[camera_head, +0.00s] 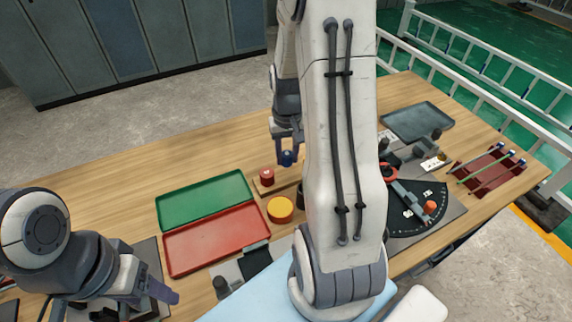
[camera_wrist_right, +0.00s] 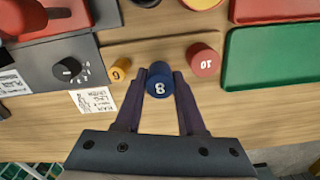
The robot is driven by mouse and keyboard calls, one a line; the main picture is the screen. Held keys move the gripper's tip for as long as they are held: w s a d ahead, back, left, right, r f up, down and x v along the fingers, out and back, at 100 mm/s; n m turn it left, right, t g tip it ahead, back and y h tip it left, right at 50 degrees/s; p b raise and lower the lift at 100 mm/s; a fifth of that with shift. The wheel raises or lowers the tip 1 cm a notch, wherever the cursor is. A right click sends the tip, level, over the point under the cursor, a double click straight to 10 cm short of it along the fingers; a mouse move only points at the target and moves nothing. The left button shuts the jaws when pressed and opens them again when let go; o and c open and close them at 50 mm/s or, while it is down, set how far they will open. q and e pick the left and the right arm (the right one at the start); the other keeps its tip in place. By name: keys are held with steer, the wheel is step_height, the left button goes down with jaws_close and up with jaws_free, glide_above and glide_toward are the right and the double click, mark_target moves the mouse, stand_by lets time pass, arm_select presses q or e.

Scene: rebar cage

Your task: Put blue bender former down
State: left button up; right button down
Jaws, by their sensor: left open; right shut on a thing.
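The blue bender former (camera_wrist_right: 159,82), marked 8, is between the fingers of my right gripper (camera_wrist_right: 160,90). It also shows below the fingers in the head view (camera_head: 287,158). In the wrist view it lies between a small yellow former (camera_wrist_right: 121,69) marked 6 and a red former (camera_wrist_right: 203,61) marked 10, at the near edge of a wooden board (camera_wrist_right: 150,48). I cannot tell whether it touches the board. My left gripper (camera_head: 162,291) is at the lower left of the head view, open and apart from the formers.
A green tray (camera_head: 205,199) and a red tray (camera_head: 215,238) lie left of the formers. A larger yellow former (camera_head: 280,209) stands near the board. The bender with its black dial plate (camera_head: 420,205) is at right. My right arm hides part of the table.

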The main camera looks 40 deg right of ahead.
mark_target(287, 174)
steer(key=shift+f, duration=1.95)
steer(key=shift+s+f, duration=0.1)
steer(key=shift+f, duration=0.05)
steer(key=c, duration=0.5)
jaws_free()
